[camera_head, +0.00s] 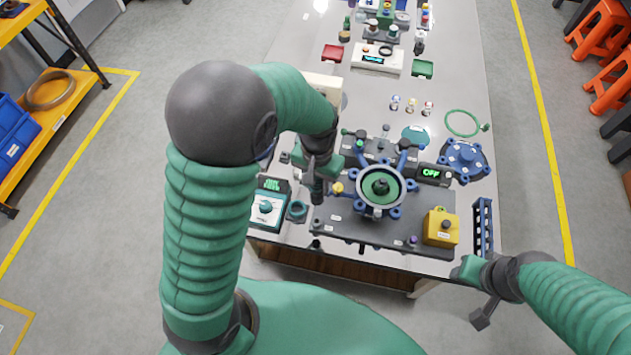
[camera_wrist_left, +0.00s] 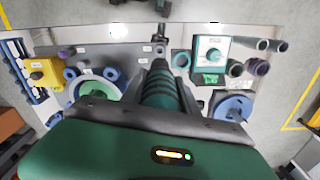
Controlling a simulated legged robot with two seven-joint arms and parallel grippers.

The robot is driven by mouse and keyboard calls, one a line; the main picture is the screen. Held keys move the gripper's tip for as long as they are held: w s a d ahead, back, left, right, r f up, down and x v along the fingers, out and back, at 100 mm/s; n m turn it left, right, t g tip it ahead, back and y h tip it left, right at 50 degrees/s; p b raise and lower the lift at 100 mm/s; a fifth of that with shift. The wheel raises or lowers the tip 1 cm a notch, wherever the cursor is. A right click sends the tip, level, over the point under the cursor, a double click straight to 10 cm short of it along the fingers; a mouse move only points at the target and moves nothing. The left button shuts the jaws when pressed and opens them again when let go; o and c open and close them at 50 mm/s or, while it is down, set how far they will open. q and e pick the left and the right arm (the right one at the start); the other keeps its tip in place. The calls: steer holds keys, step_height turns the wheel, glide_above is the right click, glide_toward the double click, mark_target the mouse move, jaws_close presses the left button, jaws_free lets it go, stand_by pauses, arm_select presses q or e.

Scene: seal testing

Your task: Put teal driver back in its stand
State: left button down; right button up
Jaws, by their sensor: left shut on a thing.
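My left gripper (camera_head: 318,178) is over the left part of the bench fixture. It is shut on the teal driver, whose ribbed teal handle (camera_wrist_left: 160,92) points away from the gripper in the left wrist view, with a dark, narrow end beyond it. In the head view the driver (camera_head: 318,190) is small and dark, partly hidden by the gripper. A small blue-teal ring-shaped holder (camera_head: 297,210) stands just left of the driver; I cannot tell whether it is the driver's stand. My right gripper (camera_head: 483,312) is off the bench's front right corner, its jaws unclear.
A grey fixture plate carries a round flange (camera_head: 381,187) with blue clamps. A teal dial box (camera_head: 267,207) is at left, a yellow button box (camera_head: 441,227) at right. A blue slotted rack (camera_head: 483,228) stands at the right edge. My left arm covers part of the view.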

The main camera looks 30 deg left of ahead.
arm_select(q)
steer(key=a+f+p, duration=0.3)
steer(key=f, duration=0.4)
steer(key=w+a+f+p, duration=0.1)
steer(key=a+f+p, duration=0.2)
steer(key=f, duration=0.4)
steer(key=shift+w+a+f+p, duration=0.15)
steer(key=shift+a+f+p, duration=0.25)
steer(key=shift+a, duration=0.15)
arm_select(e)
steer(key=w+v, duration=0.1)
steer(key=v, duration=0.5)
steer(key=shift+w+d+r, duration=0.15)
steer(key=shift+r, duration=0.25)
